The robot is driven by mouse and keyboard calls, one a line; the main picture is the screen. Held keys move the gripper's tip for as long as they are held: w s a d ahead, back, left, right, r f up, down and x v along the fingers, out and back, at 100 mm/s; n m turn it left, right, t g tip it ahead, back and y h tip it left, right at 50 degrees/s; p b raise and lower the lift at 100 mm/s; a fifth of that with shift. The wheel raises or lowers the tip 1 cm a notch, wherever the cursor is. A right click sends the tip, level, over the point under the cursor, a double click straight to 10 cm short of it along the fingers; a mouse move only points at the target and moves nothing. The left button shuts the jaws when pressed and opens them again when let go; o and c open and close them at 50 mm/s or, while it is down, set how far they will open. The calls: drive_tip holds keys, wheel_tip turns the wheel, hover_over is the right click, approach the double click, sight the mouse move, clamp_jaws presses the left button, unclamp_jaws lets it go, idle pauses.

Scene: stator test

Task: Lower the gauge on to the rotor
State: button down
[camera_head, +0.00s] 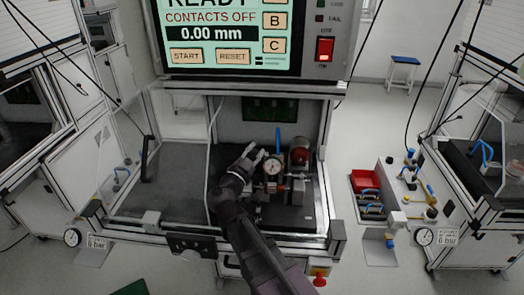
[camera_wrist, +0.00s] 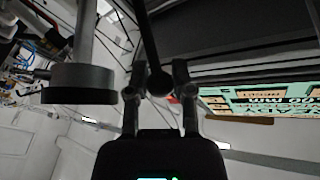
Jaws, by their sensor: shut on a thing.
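The gauge (camera_head: 272,167) has a round white dial and stands upright in the fixture inside the test cell. Below it are small dark and copper-coloured parts; I cannot make out which is the rotor or whether the gauge touches it. My gripper (camera_head: 255,153) is just left of and above the dial. In the wrist view my gripper (camera_wrist: 158,72) is shut on a dark rod with a rounded end, the lever (camera_wrist: 154,75), between its fingers. A dark disc on a grey post (camera_wrist: 82,85) is left of the fingers; I cannot tell whether it is the gauge.
A red-ended cylinder (camera_head: 299,155) and a blue handle (camera_head: 278,138) stand close by the gauge. The display (camera_head: 228,35) above reads "CONTACTS OFF" and 0.00 mm. The dark bench mat (camera_head: 165,195) is bare at left. A red bin (camera_head: 365,181) stands outside, right.

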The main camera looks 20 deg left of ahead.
drive_tip(key=shift+s+d+f+b, duration=0.1)
drive_tip(key=shift+s+f+b, duration=0.35)
drive_tip(key=shift+f+b, duration=0.2)
drive_tip(key=shift+s+f+b, duration=0.45)
drive_tip(key=shift+f+b, duration=0.05)
drive_tip(key=shift+f, duration=0.15)
drive_tip(key=c, duration=0.8)
unclamp_jaws()
drive_tip(key=shift+o, duration=0.2)
drive_tip(key=shift+s, duration=0.2)
